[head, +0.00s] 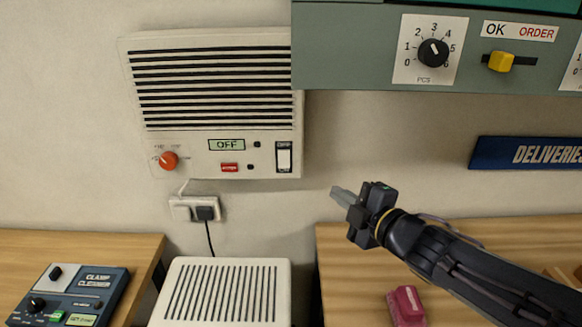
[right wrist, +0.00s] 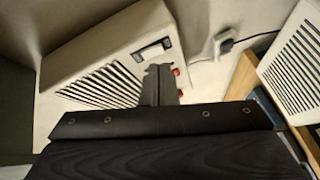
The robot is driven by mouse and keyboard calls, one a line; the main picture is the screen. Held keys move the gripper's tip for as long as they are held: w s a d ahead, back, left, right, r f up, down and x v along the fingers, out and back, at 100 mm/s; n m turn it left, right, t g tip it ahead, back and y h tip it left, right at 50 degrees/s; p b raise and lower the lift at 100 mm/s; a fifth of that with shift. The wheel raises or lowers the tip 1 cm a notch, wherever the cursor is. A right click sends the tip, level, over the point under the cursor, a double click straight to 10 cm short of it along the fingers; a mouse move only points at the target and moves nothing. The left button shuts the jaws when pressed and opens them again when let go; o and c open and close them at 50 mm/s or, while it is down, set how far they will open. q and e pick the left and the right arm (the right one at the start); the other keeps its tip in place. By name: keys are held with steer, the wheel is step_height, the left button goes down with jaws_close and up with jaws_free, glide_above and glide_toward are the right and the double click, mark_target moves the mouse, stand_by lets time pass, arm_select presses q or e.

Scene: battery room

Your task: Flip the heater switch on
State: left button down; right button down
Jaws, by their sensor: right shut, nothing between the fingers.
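The heater (head: 214,110) is a cream wall unit with dark slats, and its display (head: 227,145) reads OFF. Its white rocker switch (head: 284,158) in a dark frame sits at the lower right corner. An orange knob (head: 168,160) and a red button (head: 229,168) are on the same panel. My right gripper (head: 338,192) is shut and empty, to the right of and below the switch, apart from it. In the right wrist view the heater (right wrist: 95,50) and its switch (right wrist: 152,50) show beyond the fingers (right wrist: 159,72). My left gripper is not in view.
A grey-green panel (head: 375,75) with a dial and a yellow slider overhangs at the upper right. A wall socket (head: 182,210) with a black plug is below the heater. A white vented box (head: 280,280) stands between two wooden counters. A magenta object (head: 405,306) lies below my right arm.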

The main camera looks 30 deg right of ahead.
steer(key=a+n+y, duration=0.2)
steer(key=n, duration=0.1)
steer(key=a+n+y, duration=0.1)
steer(key=n, duration=0.1)
steer(key=shift+r+y, duration=0.35)
steer(key=shift+y, duration=0.05)
glide_toward(279, 167)
steer(key=w+a, duration=0.2)
steer(key=a, duration=0.2)
steer(key=w+d, duration=0.1)
steer(key=w+d+p, duration=0.1)
steer(key=w, duration=0.1)
steer(key=shift+w, duration=0.2)
